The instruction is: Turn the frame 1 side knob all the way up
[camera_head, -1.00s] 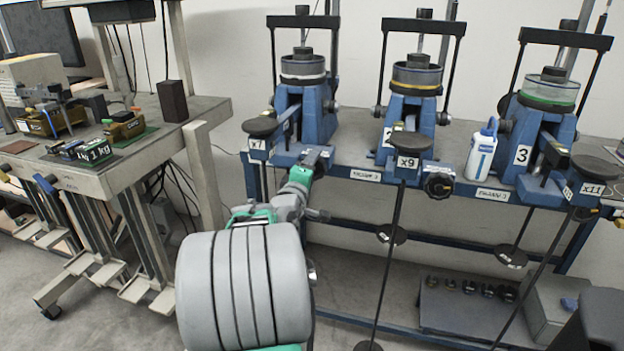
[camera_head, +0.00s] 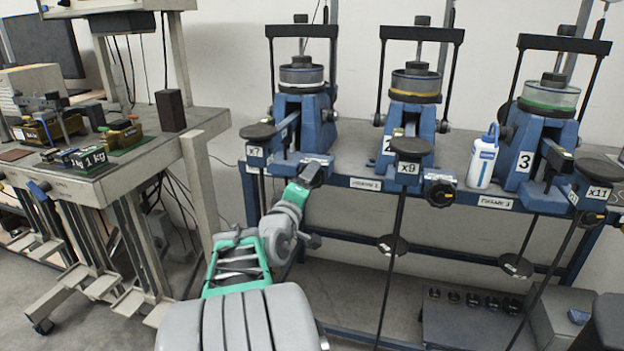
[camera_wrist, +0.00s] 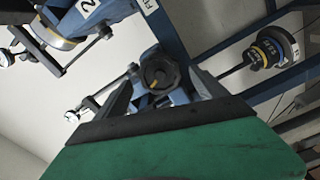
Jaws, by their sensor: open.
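Frame 1 (camera_head: 304,112) is the leftmost blue lever frame on the bench in the head view. My gripper (camera_head: 313,173) is at the front right of its base and hides its side knob there. In the wrist view the dark round knob (camera_wrist: 160,72), with a small yellow-orange mark, shows between the tips of my open gripper (camera_wrist: 164,82). The knob lies just ahead of the fingers; whether they touch it I cannot tell.
Frame 2 (camera_head: 413,115) with its own side knob (camera_head: 440,191) and frame 3 (camera_head: 545,130) stand to the right. A white bottle (camera_head: 482,160) stands between them. Hanging weight rods (camera_head: 397,246) are in front of the bench. A grey table (camera_head: 150,160) is at left.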

